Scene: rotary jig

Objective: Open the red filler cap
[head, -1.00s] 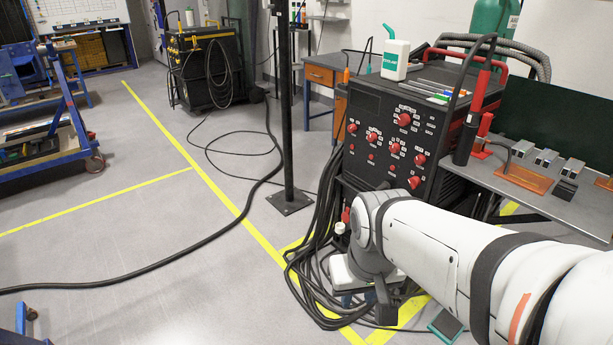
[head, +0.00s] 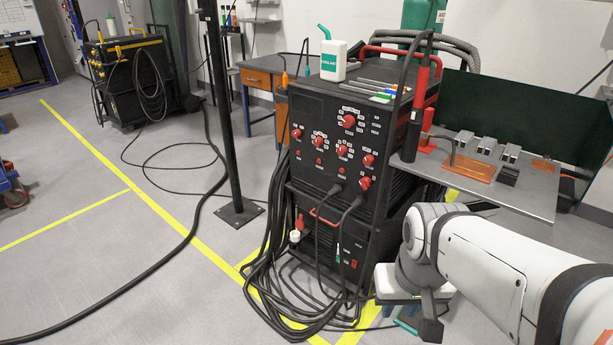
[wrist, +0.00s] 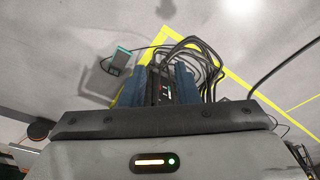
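A small red piece that looks like the filler cap (head: 299,222) shows low on the left of the black machine's front in the head view. A white round part (head: 295,237) sits just below it. The cap is too small to tell whether it is open. My gripper (wrist: 160,74) has two blue fingers apart in the wrist view, with nothing held between them. The machine's dark lower front shows beyond the gap. In the head view my wrist is right of the cap and clear of it; my fingers are mostly hidden there.
The black machine (head: 328,111) has red knobs and cables plugged into its front. Looped black cables (head: 268,285) lie on the floor before it. A grey side table (head: 520,195) stands at right. A black post (head: 225,130) stands left; open floor lies beyond.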

